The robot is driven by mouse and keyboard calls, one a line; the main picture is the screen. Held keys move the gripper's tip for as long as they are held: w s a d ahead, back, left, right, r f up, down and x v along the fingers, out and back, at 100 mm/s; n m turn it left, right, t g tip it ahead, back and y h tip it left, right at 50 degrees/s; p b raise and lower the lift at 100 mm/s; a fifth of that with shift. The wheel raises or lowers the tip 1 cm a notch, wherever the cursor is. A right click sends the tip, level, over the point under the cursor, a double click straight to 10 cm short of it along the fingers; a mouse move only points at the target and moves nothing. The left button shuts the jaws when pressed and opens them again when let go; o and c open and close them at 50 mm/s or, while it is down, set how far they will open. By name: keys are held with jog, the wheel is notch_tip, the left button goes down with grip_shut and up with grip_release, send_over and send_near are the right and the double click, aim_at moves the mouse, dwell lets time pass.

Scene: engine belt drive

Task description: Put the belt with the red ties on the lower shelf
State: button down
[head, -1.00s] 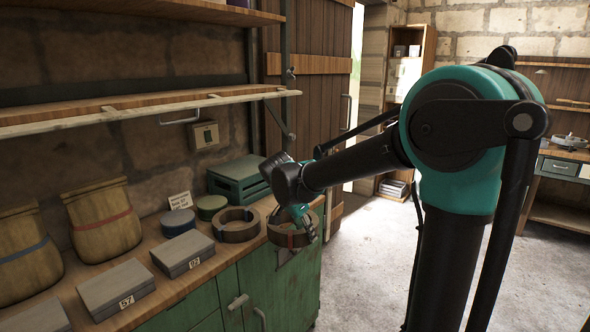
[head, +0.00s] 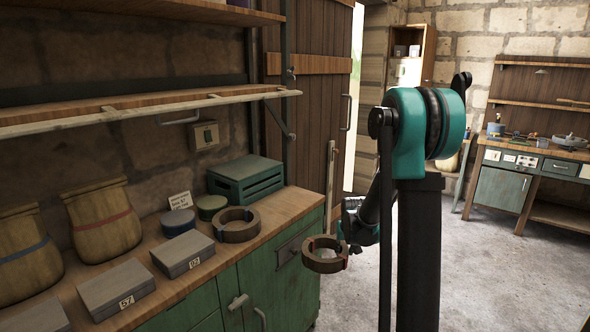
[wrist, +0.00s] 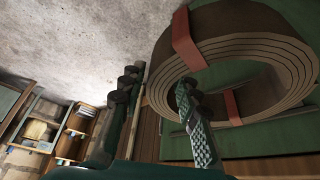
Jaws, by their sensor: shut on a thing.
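The belt with red ties (head: 325,259) is a brown coiled ring, held clear of the counter's front right end. In the wrist view the belt (wrist: 245,35) fills the right side, with two red ties around its coil. My gripper (head: 345,246) is shut on the belt's near wall; in the wrist view one finger (wrist: 197,125) reaches inside the ring.
On the counter (head: 290,205) stand a green crate (head: 245,177), round tins (head: 180,220), grey boxes (head: 183,254) and two sacks (head: 100,220). An upper shelf (head: 150,14) hangs above. Brackets support the lower shelf. Open floor (head: 400,260) lies to the right.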

jog(key=shift+w+d+f, duration=0.15)
jog(key=shift+d+f, duration=0.05)
jog(key=shift+f, duration=0.05)
jog(key=shift+d+f, duration=0.1)
jog(key=shift+f, duration=0.2)
jog(key=s+f, duration=0.5)
jog(key=f, duration=0.1)
jog(key=shift+s+f, duration=0.2)
jog(key=shift+s, duration=0.05)
